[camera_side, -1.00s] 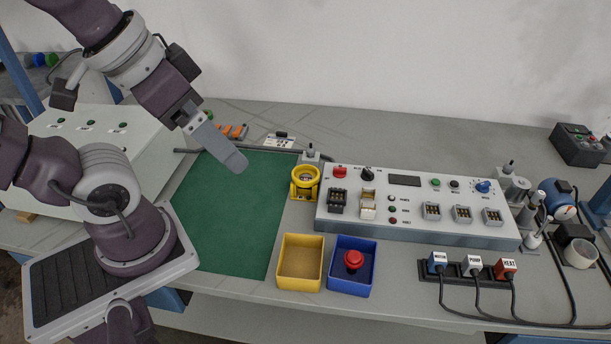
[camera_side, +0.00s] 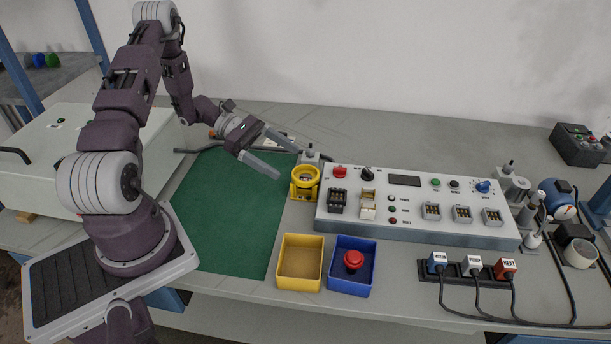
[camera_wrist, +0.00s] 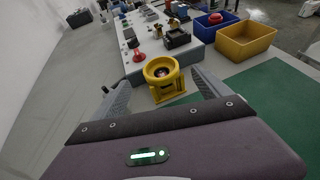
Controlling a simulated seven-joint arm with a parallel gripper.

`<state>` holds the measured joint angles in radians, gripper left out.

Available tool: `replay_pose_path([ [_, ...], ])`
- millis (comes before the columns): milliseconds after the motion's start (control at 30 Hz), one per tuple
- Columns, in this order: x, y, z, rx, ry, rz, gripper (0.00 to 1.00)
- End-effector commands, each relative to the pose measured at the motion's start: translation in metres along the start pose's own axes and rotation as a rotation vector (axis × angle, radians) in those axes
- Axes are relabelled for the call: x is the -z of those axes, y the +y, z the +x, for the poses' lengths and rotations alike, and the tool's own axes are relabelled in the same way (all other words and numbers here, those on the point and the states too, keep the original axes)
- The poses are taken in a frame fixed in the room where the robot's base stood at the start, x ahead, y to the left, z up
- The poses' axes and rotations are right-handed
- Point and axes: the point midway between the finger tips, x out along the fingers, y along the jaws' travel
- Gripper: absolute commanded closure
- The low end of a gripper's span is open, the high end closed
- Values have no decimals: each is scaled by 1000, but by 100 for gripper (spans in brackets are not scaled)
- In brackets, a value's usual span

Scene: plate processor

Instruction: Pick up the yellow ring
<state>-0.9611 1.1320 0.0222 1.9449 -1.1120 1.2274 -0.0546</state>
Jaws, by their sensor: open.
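The yellow ring (camera_side: 305,173) sits on top of a yellow holder (camera_side: 303,190) at the right edge of the green mat, left of the control panel. My gripper (camera_side: 289,163) is open, just to the left of the ring, with its two fingers pointing toward it. In the wrist view the ring (camera_wrist: 160,69) lies ahead, in line with the gap between my fingers (camera_wrist: 163,93). Nothing is held between the fingers. I cannot tell whether the fingers touch the holder.
The control panel (camera_side: 420,228) with switches stands right of the holder. A yellow bin (camera_side: 300,285) and a blue bin (camera_side: 349,286) with a red button-like part (camera_side: 353,260) lie in front. The green mat (camera_side: 225,215) is clear. A dark cable runs behind it.

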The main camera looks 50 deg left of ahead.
Motion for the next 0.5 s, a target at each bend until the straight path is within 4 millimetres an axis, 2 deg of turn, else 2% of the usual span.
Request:
replay_pose_path([
  [300, -2, -1, 55, 6, 1, 1, 13],
  [500, -2, -1, 60, 5, 3, 4, 13],
])
